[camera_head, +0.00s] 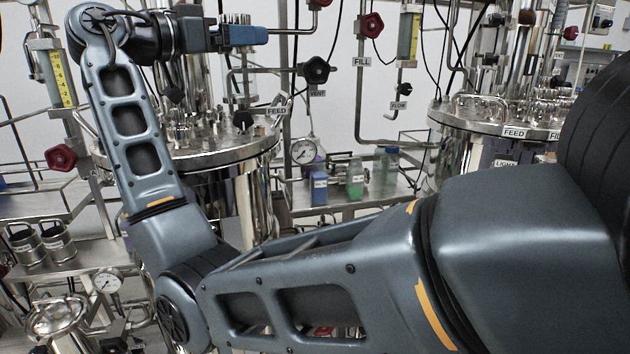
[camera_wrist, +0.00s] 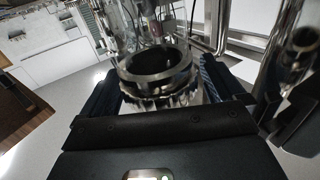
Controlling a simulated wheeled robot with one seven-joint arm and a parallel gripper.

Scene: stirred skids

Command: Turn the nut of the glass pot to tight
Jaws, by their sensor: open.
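In the wrist view a metal ring with a dark opening and a notched lower edge, apparently the nut (camera_wrist: 135,78), lies between the two fingers of my gripper (camera_wrist: 165,85). My gripper is open, with one finger on each side of the ring; I cannot tell whether either touches it. Clear, shiny upright parts behind the ring may be the glass pot, but they are too blurred to tell. In the head view my gripper (camera_head: 262,35) is at the upper left, pointing right above a steel vessel. The nut cannot be made out there.
The left steel vessel (camera_head: 215,157) has a crowded lid below my gripper. A red valve knob (camera_head: 371,25) and a black knob (camera_head: 316,70) stand to its right. A second vessel (camera_head: 470,115) stands at right. Bottles (camera_head: 355,180) sit on a low shelf. Pipes crowd the space.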

